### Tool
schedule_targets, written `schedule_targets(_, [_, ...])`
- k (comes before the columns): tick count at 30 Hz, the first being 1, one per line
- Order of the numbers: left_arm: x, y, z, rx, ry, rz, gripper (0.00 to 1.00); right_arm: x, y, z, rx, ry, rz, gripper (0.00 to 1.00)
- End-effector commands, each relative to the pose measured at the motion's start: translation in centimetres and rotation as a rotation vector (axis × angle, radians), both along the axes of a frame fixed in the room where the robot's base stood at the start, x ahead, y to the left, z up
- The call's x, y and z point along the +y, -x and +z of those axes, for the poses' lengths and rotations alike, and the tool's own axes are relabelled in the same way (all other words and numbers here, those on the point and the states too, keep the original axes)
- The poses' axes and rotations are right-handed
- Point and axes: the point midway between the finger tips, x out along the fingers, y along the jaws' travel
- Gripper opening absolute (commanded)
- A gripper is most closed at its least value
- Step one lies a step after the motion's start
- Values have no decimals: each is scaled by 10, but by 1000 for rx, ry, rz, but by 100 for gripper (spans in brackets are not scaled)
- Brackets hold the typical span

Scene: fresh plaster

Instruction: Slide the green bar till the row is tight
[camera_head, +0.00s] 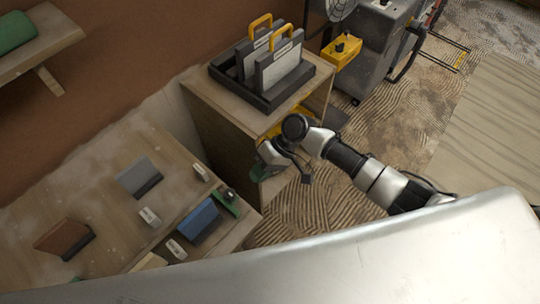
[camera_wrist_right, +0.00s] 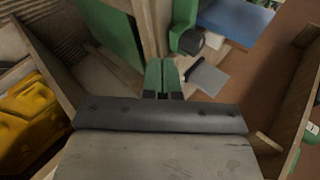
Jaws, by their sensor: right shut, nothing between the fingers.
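The green bar (camera_head: 227,202) lies near the right end of the wooden bench, with a dark knob on it. A blue block (camera_head: 199,221) is just left of it; I cannot tell whether they touch. The green bar (camera_wrist_right: 183,27) and blue block (camera_wrist_right: 238,18) also show at the top of the right wrist view. My right gripper (camera_head: 262,167) is up and right of the bar, apart from it. Its green fingers (camera_wrist_right: 161,77) are shut and empty. My left gripper is not in view.
A grey block (camera_head: 139,177), a brown block (camera_head: 64,239) and small white pieces lie on the bench (camera_head: 105,215). A wooden cabinet (camera_head: 225,132) with a black tray (camera_head: 262,103) of yellow-handled plates stands behind my right arm. Patterned floor (camera_head: 385,125) is open to the right.

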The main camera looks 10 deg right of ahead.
Motion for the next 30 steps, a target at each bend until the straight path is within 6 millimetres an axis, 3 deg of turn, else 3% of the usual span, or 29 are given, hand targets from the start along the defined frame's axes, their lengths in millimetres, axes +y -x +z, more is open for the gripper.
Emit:
schedule_targets(2, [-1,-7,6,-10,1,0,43,11,5,-9,2,0,1,0])
schedule_targets(9, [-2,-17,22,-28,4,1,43,40,16,-7,1,1,0,0])
schedule_targets(24, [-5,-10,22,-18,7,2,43,47,19,-9,0,1,-1,0])
schedule_targets(30, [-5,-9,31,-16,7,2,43,69,35,-6,0,-1,1,0])
